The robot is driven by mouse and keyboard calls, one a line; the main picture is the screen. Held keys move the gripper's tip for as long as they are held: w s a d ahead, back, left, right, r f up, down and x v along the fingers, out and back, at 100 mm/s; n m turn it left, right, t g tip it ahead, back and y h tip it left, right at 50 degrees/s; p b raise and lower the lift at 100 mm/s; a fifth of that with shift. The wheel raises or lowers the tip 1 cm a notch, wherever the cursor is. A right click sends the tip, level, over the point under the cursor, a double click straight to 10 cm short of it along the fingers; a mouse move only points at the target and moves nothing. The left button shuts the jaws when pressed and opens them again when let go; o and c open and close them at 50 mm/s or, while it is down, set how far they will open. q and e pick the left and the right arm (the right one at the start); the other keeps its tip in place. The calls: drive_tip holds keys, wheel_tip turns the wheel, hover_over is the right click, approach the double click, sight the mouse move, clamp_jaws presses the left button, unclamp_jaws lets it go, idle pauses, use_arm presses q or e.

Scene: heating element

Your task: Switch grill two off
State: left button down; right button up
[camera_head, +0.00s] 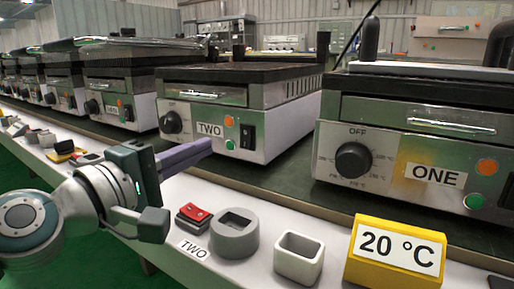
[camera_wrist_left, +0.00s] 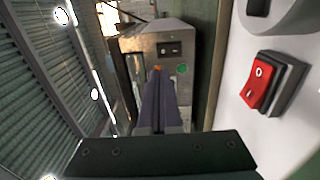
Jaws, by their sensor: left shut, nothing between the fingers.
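Grill two (camera_head: 275,95) stands on the dark counter behind the shelf, with a TWO label (camera_head: 210,129), a black knob (camera_head: 171,122) and a black switch (camera_head: 247,136) on its front. A red rocker switch (camera_head: 193,213) on a dark base sits on the white shelf above another TWO label (camera_head: 193,248). It also shows at right in the left wrist view (camera_wrist_left: 257,86). My left gripper (camera_head: 205,146) is shut and empty, its purple fingers (camera_wrist_left: 160,105) left of and above the red switch, pointing towards grill two's front. My right gripper is out of view.
Right of the red switch stand a round grey holder (camera_head: 235,240), a white open box (camera_head: 298,262) and a yellow 20 °C block (camera_head: 372,275). Grill one (camera_head: 335,185) is at right. More grills and small items line the left. Space above the shelf is free.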

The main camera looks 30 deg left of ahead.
use_arm(q)
drive_tip(key=shift+s+d+r, duration=0.15)
drive_tip(key=shift+s+r, duration=0.2)
drive_tip(key=shift+s, duration=0.45)
drive_tip(key=s, duration=0.3)
drive_tip(key=shift+s+a+r, duration=0.1)
drive_tip(key=shift+a+r, duration=0.1)
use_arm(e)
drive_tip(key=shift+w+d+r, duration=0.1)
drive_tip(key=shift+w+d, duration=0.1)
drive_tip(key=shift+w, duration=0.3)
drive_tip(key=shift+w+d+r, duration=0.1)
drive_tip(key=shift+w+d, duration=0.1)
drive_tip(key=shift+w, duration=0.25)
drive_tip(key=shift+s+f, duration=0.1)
